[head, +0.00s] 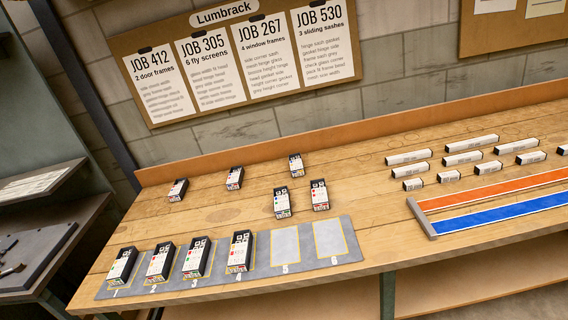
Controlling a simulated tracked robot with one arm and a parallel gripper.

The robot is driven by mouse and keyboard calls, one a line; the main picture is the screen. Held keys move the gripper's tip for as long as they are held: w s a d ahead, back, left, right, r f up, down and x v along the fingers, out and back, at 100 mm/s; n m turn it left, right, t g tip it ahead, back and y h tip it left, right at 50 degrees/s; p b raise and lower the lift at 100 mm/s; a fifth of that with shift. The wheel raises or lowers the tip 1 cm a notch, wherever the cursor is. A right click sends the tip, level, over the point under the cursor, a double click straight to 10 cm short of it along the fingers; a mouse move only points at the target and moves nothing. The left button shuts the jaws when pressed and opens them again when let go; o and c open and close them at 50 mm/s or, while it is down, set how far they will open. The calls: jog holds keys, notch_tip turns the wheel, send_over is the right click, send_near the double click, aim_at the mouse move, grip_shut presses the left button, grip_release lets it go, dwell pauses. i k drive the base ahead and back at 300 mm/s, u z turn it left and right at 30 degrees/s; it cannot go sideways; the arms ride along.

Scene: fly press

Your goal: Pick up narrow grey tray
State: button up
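My gripper is not in view. I see nothing that is clearly a narrow grey tray. A flat grey mat (258,266) lies along the front left of the wooden bench, with yellow-outlined places numbered 1 to 6. Dark boxes with white labels stand on places 1 to 4, and places 5 and 6 are bare. At the right, a long holder with a grey end bar (421,218) has an orange strip (500,190) and a blue strip (500,218). Its right end is cut off by the picture edge.
Several dark boxes (282,202) stand loose behind the mat on the wooden bench (360,190). Several small white boxes (463,158) lie at the back right. A job board (250,95) hangs on the block wall. A dark bench (40,240) stands at the left.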

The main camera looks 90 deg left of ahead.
aim_at(123, 264)
jog(key=u, duration=0.55)
jog(key=i, duration=0.1)
jog(key=u, duration=2.95)
jog(key=k, duration=0.9)
jog(key=u, duration=0.2)
jog(key=i, duration=0.9)
jog(key=z, duration=0.1)
